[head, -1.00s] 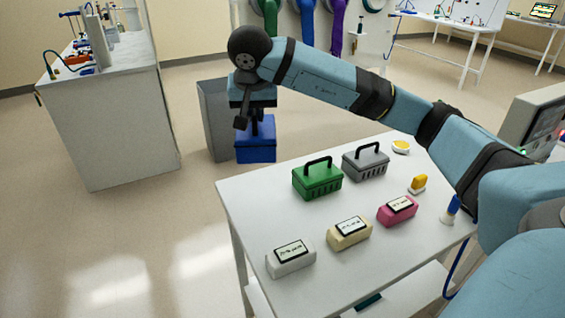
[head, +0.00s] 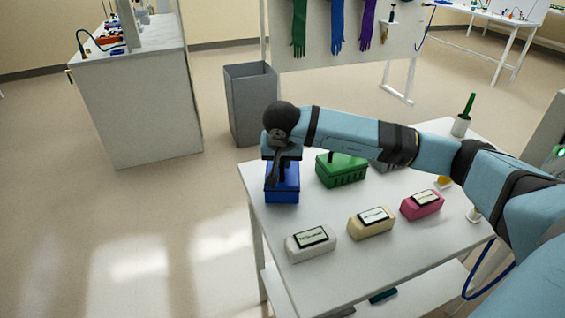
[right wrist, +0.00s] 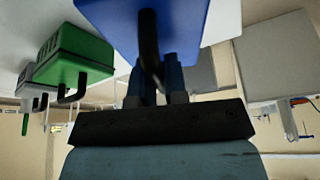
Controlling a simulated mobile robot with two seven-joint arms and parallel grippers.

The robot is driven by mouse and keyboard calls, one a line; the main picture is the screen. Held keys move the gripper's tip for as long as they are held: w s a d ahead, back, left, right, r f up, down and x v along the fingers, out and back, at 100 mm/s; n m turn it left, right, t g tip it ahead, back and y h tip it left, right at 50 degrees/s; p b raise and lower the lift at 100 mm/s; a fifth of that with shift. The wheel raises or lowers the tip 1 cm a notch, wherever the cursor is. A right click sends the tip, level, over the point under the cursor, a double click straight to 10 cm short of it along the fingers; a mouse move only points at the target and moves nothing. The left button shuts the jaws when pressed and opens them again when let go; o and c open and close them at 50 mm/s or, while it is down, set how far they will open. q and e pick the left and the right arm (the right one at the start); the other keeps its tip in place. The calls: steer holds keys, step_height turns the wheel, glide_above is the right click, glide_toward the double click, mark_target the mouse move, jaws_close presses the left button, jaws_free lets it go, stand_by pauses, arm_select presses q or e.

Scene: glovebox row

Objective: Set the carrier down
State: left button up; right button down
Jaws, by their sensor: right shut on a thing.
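My right gripper (head: 281,166) is shut on the black handle of the blue carrier (head: 282,190). The carrier hangs upright at the left end of the white table (head: 350,268), left of the green carrier (head: 342,173). I cannot tell whether its base touches the tabletop. In the right wrist view, the gripper fingers (right wrist: 160,85) close around the handle of the blue carrier (right wrist: 165,22). The green carrier (right wrist: 75,52) stands apart to one side. My left gripper is not in view.
A grey carrier (head: 388,166) is partly hidden behind my right arm. White (head: 310,243), cream (head: 371,223) and pink (head: 421,205) labelled blocks stand along the table's front. A grey bin (head: 251,100) stands on the floor behind the table.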

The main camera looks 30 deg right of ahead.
steer(key=shift+f, duration=0.35)
steer(key=shift+f, duration=0.2)
steer(key=c, duration=1.1)
jaws_free()
steer(key=shift+c, duration=0.2)
steer(key=shift+r, duration=0.15)
steer(key=shift+r, duration=0.25)
steer(key=v, duration=1.1)
steer(key=shift+s+r+p, duration=0.2)
steer(key=shift+r+p, duration=0.05)
steer(key=shift+p, duration=0.1)
steer(key=shift+a, duration=0.2)
